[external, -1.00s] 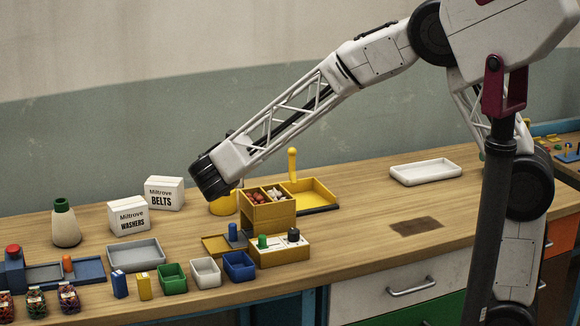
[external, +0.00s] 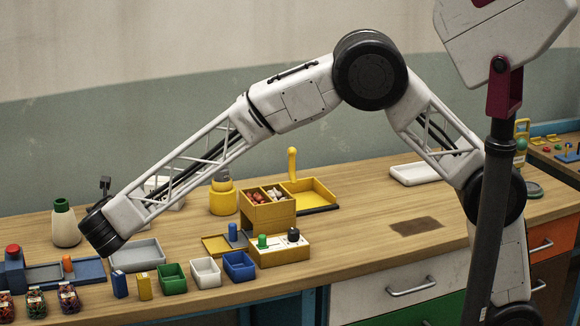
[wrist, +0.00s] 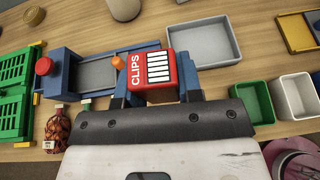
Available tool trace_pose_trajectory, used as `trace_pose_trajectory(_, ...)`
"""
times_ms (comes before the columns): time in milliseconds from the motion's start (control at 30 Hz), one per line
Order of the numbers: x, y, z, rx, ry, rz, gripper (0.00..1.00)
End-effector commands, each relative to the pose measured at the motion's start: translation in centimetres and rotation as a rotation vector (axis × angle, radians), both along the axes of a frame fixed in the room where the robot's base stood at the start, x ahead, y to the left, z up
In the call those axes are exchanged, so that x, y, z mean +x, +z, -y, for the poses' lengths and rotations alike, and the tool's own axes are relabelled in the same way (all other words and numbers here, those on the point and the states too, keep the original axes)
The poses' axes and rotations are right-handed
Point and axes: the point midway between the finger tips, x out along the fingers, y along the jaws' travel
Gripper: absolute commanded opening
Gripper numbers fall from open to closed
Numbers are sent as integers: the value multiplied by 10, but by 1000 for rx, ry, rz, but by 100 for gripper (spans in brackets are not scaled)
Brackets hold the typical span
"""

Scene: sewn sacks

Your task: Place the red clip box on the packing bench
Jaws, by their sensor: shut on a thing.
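The red clip box (wrist: 158,72), with a white "CLIPS" label and barcode panel, is in the wrist view between the two blue fingers of my gripper (wrist: 156,84). My gripper is shut on it. The box appears over the right end of a blue unit with a grey bed; its height above the bench is unclear. In the external view my wrist (external: 101,230) is at the left, near the grey tray; the fingers and clip box are hidden there. The wooden bench (external: 350,225), which I take as the packing bench, runs beneath everything.
The blue unit (wrist: 62,74) has a red knob and an orange peg. A grey tray (wrist: 228,42) lies right of the box, with green (wrist: 251,101) and white (wrist: 297,97) bins nearer. Bead-filled bags (external: 68,298) line the front left. Bare wood lies right of the yellow station (external: 268,215).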

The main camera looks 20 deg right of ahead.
Motion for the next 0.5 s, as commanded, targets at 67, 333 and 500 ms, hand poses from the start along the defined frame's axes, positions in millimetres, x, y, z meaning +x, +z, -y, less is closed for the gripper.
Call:
trace_pose_trajectory(67,-11,-2,-18,1,25,1,10)
trace_pose_trajectory(333,-25,-24,-43,-4,60,3,10)
trace_pose_trajectory(500,-25,-47,-43,-4,59,3,10)
